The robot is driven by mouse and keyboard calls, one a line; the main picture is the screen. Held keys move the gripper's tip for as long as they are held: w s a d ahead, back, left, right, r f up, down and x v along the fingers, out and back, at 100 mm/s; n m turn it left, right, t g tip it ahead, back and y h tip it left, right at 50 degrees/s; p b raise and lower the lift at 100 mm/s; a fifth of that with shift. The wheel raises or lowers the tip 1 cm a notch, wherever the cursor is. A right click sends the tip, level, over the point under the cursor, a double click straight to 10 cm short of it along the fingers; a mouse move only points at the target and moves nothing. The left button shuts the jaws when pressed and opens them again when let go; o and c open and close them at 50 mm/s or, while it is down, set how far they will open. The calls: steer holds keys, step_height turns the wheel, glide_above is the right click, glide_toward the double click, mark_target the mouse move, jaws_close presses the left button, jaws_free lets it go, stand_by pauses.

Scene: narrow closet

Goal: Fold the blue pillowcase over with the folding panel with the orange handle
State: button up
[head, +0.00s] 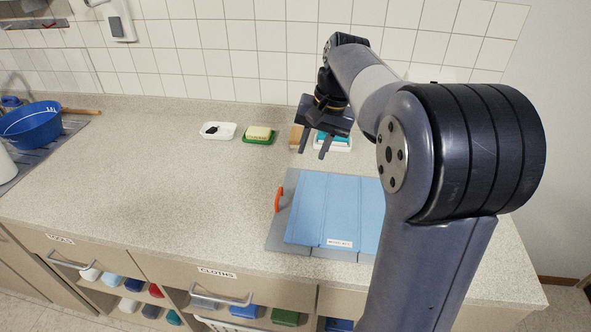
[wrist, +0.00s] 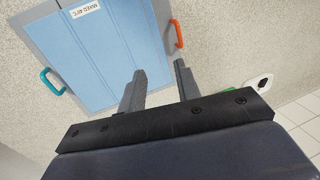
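The blue pillowcase (head: 335,212) lies flat on a grey folding board (head: 280,240) on the counter. A white label shows near its front edge. The orange handle (head: 279,199) stands at the board's left edge; my arm hides the board's right part. In the wrist view the pillowcase (wrist: 105,50) lies beyond my fingers, with the orange handle (wrist: 176,33) to the right and a teal handle (wrist: 52,82) to the left. My gripper (head: 314,152) is open and empty, above the counter behind the board. Its two fingers (wrist: 159,72) are apart, clear of the orange handle.
A white dish (head: 218,131) with a dark item, a green dish (head: 258,138) with a yellow block, and a wooden item stand near the tiled wall. A blue bowl (head: 30,125) sits far left by the sink. The counter left of the board is clear.

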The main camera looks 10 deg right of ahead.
steer(key=x, duration=0.9)
steer(key=shift+f, duration=0.1)
steer(key=shift+c, duration=0.3)
jaws_close()
stand_by(0.8)
steer(key=shift+o, duration=0.3)
jaws_free()
steer(key=w+v, duration=0.1)
steer(key=v, duration=1)
steer(key=shift+s, duration=0.45)
